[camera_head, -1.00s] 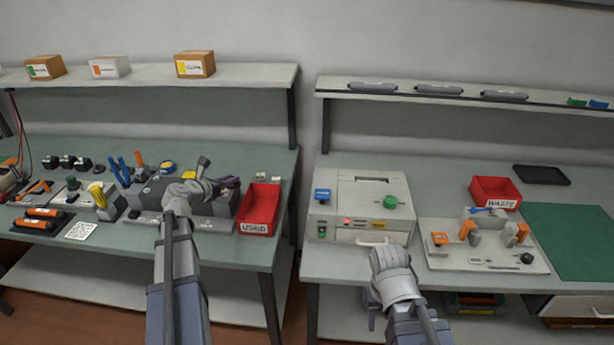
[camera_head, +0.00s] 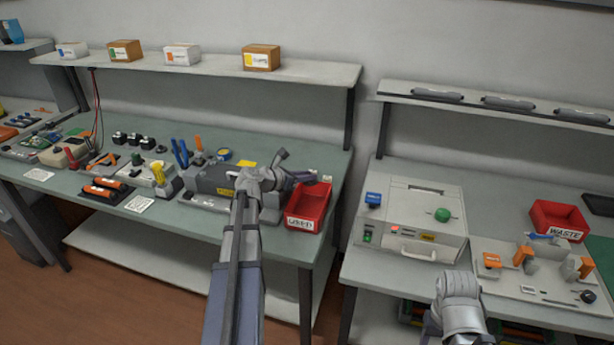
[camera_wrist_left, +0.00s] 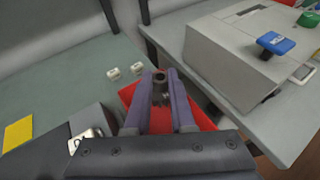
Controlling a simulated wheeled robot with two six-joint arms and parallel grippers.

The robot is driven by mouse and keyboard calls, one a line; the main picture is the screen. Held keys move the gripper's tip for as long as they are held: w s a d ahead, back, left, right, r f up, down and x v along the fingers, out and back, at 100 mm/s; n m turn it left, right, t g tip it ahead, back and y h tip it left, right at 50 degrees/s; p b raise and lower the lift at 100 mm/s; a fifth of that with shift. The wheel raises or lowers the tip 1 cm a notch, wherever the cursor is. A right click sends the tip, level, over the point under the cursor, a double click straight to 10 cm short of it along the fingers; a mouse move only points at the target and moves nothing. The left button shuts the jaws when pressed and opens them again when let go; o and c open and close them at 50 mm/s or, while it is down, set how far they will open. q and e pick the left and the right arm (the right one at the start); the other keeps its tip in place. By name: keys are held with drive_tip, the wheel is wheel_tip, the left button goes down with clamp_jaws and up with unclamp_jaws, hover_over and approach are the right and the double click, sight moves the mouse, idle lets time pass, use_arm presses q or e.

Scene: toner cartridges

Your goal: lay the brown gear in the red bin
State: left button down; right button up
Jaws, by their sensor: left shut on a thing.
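My left gripper (camera_head: 308,178) is over the red bin (camera_head: 308,208) with a worn-looking "USED" label on the left bench. In the left wrist view its two fingers (camera_wrist_left: 160,92) are shut on a small dark brown gear (camera_wrist_left: 160,78), held above the inside of the red bin (camera_wrist_left: 203,120). The gear cannot be made out in the head view. A second red bin (camera_head: 560,220), labelled "WASTE", stands on the right bench. My right gripper (camera_head: 432,326) is low at the bottom right, mostly behind its own wrist, so its jaws cannot be judged.
A grey machine (camera_head: 222,182) stands just left of the used bin. Two small white blocks (camera_wrist_left: 125,71) lie behind the bin. A light grey box machine (camera_head: 415,215) with a green knob is on the right bench, across a gap between benches.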

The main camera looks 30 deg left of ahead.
use_arm(q)
wheel_tip(320, 180, down, 6)
drive_tip(key=b, duration=0.5)
drive_tip(key=c, duration=0.7)
unclamp_jaws()
drive_tip(key=p+v, duration=0.2)
drive_tip(key=v, duration=0.6)
drive_tip(key=shift+p, duration=0.35)
